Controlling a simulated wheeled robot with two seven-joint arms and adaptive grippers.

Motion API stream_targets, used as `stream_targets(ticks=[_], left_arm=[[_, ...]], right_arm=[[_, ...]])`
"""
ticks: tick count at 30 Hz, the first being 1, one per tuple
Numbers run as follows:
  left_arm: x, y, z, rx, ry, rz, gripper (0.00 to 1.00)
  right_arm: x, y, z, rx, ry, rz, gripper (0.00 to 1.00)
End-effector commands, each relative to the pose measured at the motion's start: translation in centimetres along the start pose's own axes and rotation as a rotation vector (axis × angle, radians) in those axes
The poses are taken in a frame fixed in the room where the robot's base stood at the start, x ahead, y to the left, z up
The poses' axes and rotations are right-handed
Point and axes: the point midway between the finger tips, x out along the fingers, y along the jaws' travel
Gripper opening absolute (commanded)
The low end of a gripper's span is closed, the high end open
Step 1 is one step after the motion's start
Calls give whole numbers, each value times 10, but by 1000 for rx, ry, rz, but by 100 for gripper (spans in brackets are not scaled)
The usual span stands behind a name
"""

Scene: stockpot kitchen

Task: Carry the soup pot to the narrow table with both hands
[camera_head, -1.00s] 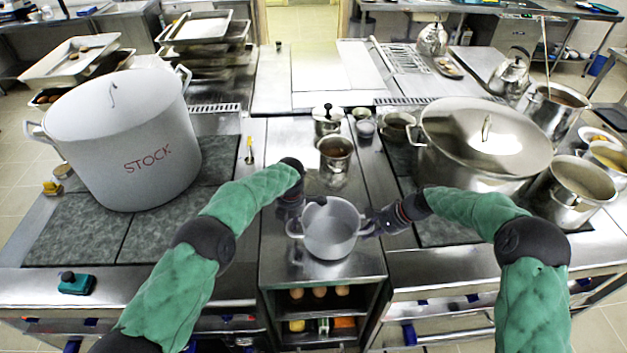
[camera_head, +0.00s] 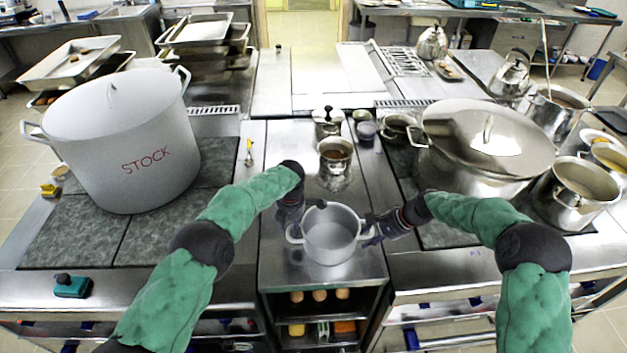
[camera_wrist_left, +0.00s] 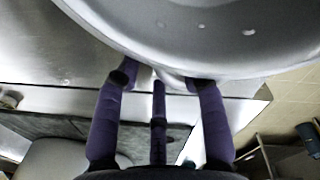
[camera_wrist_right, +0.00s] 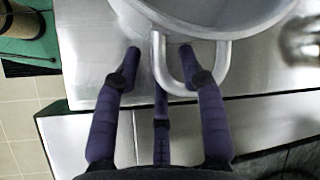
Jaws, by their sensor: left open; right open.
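The soup pot, a small open grey metal pot (camera_head: 333,244), stands upright and looks empty on a narrow steel-topped unit (camera_head: 278,264) between the two cooking ranges. My left gripper (camera_head: 293,219) is open at its left handle. In the left wrist view the pot wall (camera_wrist_left: 200,45) fills the top, with the open fingers (camera_wrist_left: 165,80) either side of its handle, partly hidden. My right gripper (camera_head: 374,230) is open at the right handle. In the right wrist view the looped handle (camera_wrist_right: 177,85) lies between its open fingers (camera_wrist_right: 160,58). I cannot tell which surface is the narrow table.
A large pot marked STOCK (camera_head: 122,150) stands on the left range. A big lidded pot (camera_head: 470,165) and other pots fill the right range. A small saucepan (camera_head: 335,158) stands behind the soup pot. Shelves below the unit hold eggs (camera_head: 320,295).

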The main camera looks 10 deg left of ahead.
Motion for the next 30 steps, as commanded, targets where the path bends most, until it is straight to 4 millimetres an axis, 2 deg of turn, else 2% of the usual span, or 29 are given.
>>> stream_targets(ticks=[9, 15, 23, 26, 30], left_arm=[[-61, 1, 0, -1, -3, 4, 41], [-93, 1, 0, 0, -1, 3, 41], [-110, 1, -1, -1, 0, 1, 41], [-111, 1, -1, -1, 0, 1, 41], [-111, 1, 0, -1, 0, 1, 41]], right_arm=[[1, 0, 1, 0, -2, 1, 41], [1, 0, 1, 0, -2, 1, 41], [-2, 0, 1, 0, -1, 0, 41], [-10, 0, 0, 0, -1, 0, 41], [-33, 0, 0, 1, 0, -1, 41]])
